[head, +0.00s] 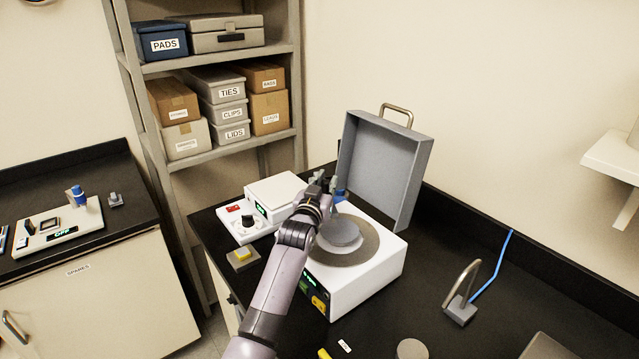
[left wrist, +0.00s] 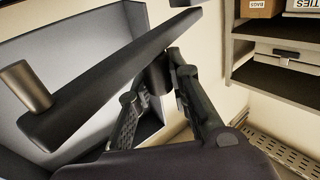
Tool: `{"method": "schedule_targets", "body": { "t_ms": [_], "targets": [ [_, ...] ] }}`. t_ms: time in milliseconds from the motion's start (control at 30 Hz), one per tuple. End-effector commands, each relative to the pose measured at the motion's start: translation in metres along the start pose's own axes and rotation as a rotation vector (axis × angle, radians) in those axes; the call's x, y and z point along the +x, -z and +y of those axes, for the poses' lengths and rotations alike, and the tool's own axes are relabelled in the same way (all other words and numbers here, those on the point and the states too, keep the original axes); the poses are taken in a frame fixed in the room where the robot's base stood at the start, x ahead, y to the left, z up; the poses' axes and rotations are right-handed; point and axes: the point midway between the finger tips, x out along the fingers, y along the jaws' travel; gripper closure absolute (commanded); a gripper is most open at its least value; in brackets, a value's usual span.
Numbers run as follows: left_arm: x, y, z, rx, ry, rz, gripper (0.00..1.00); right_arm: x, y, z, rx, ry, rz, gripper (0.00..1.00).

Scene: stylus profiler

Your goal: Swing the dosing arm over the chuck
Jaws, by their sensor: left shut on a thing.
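The chuck (head: 340,232) is a grey disc on top of a white machine (head: 372,278), within a darker ring. My left gripper (head: 322,186) is at the back left of the chuck, near the raised lid. In the left wrist view, a long dark bar, seemingly the dosing arm (left wrist: 100,82), runs across with a bronze cylinder (left wrist: 25,86) at its left end. The left gripper (left wrist: 160,82) is shut on this arm; the exact contact is partly hidden. In the head view my gripper hides most of the arm. My right gripper is not in view.
The machine's grey lid (head: 384,170) stands open behind the chuck. A white device with a dial (head: 248,222) is close on the left. A grey block with a curved metal tube (head: 461,308) stands at the right.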

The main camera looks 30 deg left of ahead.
Motion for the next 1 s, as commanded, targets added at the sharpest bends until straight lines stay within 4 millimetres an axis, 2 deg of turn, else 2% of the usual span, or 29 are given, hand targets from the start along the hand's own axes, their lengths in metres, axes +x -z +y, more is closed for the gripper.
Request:
{"method": "schedule_targets", "body": {
  "t_ms": [33,233,900,933,1000],
  "targets": [
    [0.0012,-0.0003,0.0061,-0.010,0.013,-0.001,1.00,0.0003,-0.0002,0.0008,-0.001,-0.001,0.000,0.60],
    [0.0044,-0.0002,0.0100,-0.007,0.070,-0.001,1.00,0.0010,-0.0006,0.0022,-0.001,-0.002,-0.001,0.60],
    [0.0064,-0.0005,0.0110,-0.002,0.106,-0.001,1.00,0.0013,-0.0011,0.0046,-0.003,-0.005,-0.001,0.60],
    [0.0063,-0.0005,0.0109,-0.002,0.106,-0.001,0.80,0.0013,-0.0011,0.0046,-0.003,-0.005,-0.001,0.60],
    [0.0063,-0.0005,0.0108,-0.002,0.106,-0.001,0.75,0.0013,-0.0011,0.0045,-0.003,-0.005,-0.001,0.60]
  ]
}}
